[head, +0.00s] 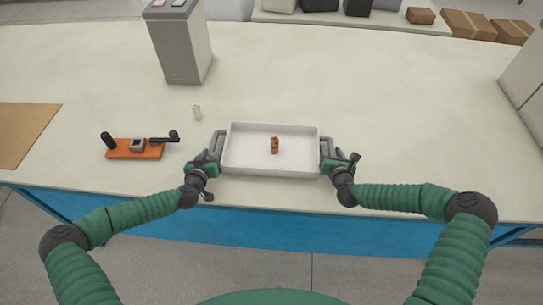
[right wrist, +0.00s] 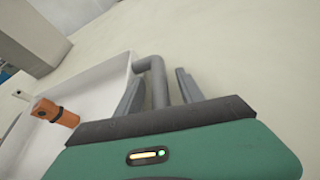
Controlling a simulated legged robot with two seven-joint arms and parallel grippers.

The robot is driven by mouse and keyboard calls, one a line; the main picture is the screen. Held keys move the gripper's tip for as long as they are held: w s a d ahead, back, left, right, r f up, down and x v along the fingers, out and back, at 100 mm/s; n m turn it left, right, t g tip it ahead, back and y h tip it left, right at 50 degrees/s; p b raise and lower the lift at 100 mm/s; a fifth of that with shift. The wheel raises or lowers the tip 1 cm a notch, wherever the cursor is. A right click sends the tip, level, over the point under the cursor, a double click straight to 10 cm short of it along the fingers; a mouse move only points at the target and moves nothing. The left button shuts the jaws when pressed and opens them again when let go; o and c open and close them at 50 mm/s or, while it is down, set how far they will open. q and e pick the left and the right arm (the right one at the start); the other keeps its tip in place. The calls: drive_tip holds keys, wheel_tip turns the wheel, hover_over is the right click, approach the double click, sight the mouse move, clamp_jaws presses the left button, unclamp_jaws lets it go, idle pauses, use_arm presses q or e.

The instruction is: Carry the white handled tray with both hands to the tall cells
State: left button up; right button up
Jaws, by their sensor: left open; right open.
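The white tray (head: 240,170) lies on the table with a grey handle at each end. My right gripper (head: 328,150) is open at the right handle. In the right wrist view, its two fingers are spread with the grey handle (right wrist: 153,72) between them. I cannot tell which things are the tall cells.
A tall grey box (head: 182,50) with red and pale patches on top stands behind, left of the tray. An orange fixture (head: 135,153) with black parts lies further left. The table right of the tray is clear.

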use_arm(q)
drive_tip(key=shift+d+r, duration=0.1)
use_arm(e)
drive_tip(key=shift+d+f, duration=0.1)
drive_tip(key=shift+d, duration=0.1)
use_arm(q)
drive_tip(key=shift+s+d+r, duration=0.1)
drive_tip(key=shift+c, duration=0.7)
use_arm(e)
drive_tip(key=shift+s, duration=0.15)
drive_tip(key=shift+c, duration=0.6)
use_arm(q)
drive_tip(key=shift+r, duration=0.1)
drive_tip(key=shift+c, duration=1.2)
use_arm(e)
drive_tip(key=shift+s+d, duration=0.1)
drive_tip(key=shift+c, duration=1.3)
use_arm(q)
clamp_jaws()
use_arm(e)
clamp_jaws()
use_arm(q)
drive_tip(key=shift+a, duration=0.2)
use_arm(e)
drive_tip(key=shift+a, duration=0.2)
